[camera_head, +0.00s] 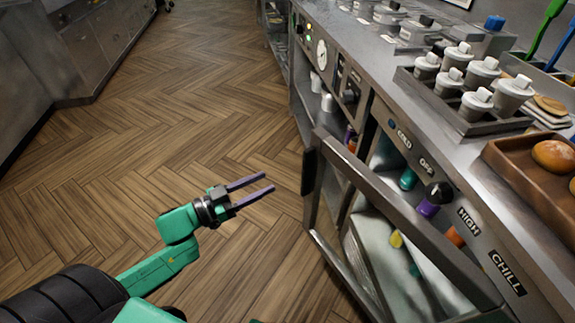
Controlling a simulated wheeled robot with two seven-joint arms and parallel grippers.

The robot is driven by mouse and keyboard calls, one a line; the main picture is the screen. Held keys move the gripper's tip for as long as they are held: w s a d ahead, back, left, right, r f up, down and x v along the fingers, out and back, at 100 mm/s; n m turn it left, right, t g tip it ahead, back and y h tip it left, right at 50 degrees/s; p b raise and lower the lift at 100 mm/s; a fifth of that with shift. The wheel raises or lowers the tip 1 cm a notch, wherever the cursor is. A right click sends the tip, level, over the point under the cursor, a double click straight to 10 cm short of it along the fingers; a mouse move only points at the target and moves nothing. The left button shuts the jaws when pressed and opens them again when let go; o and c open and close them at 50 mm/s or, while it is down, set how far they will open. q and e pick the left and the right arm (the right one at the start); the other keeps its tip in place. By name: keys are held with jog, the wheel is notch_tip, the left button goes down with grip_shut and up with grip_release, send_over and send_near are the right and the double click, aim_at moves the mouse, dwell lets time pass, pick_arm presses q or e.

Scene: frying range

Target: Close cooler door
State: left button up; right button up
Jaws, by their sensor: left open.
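The cooler door (392,203) is a metal-framed panel on the front of the counter at the lower right. It stands open, swung out from the counter, with a gap behind its top bar. Its left end carries a dark upright piece (309,171). Bottles and other items show inside the cooler; the door's lower right part is cut off by the picture edge. My left gripper (268,182) is open and empty over the floor. Its two purple fingers point right towards the dark piece, apart from the door. My right gripper is not in view.
The steel counter (398,86) runs along the right, with several lidded containers (477,99) and a brown tray of buns (510,158) on top. A knob (438,192) sticks out above the door. Wooden floor (190,95) lies clear to the left, up to grey cabinets (95,45).

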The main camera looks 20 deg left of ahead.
aim_at(303, 165)
pick_arm(q)
jog(key=b+x, duration=0.1)
jog(key=x, duration=1.1)
jog(key=shift+w+d, duration=0.2)
jog(key=shift+w, duration=0.1)
grip_shut()
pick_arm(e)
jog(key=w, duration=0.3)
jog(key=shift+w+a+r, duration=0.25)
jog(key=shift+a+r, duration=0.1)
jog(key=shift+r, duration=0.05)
pick_arm(q)
jog(key=shift+f, duration=0.1)
